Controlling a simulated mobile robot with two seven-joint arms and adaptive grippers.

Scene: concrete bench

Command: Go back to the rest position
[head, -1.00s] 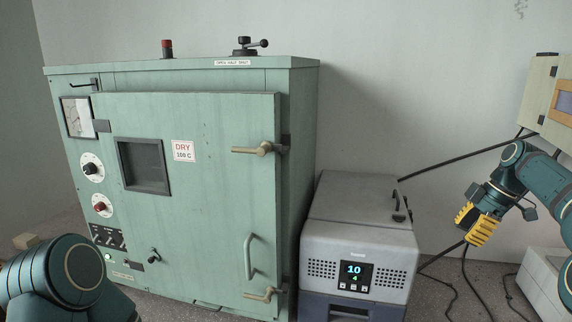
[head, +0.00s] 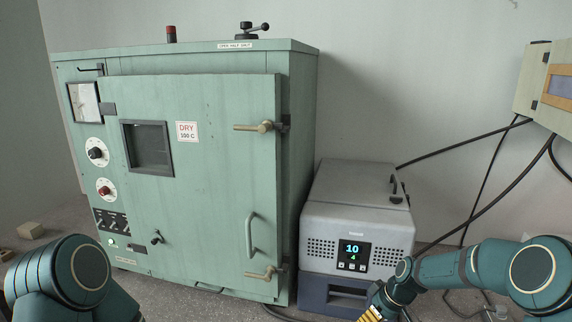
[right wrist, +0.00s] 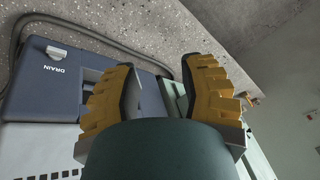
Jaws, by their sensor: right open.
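My right gripper (right wrist: 163,92) is open in the right wrist view, its two yellow ribbed fingers apart with nothing between them. In the head view my right arm comes in from the right, and the yellow fingers (head: 371,315) show only in part at the bottom edge, in front of the grey unit. In the head view my left arm shows at the lower left, but the left gripper is outside the picture.
A large green drying oven (head: 210,200) stands at the left with its door shut. A grey unit (head: 355,215) with a lit display sits beside it on a dark blue base (head: 318,292). Black cables (head: 470,150) hang from a wall box (head: 540,85) at the right.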

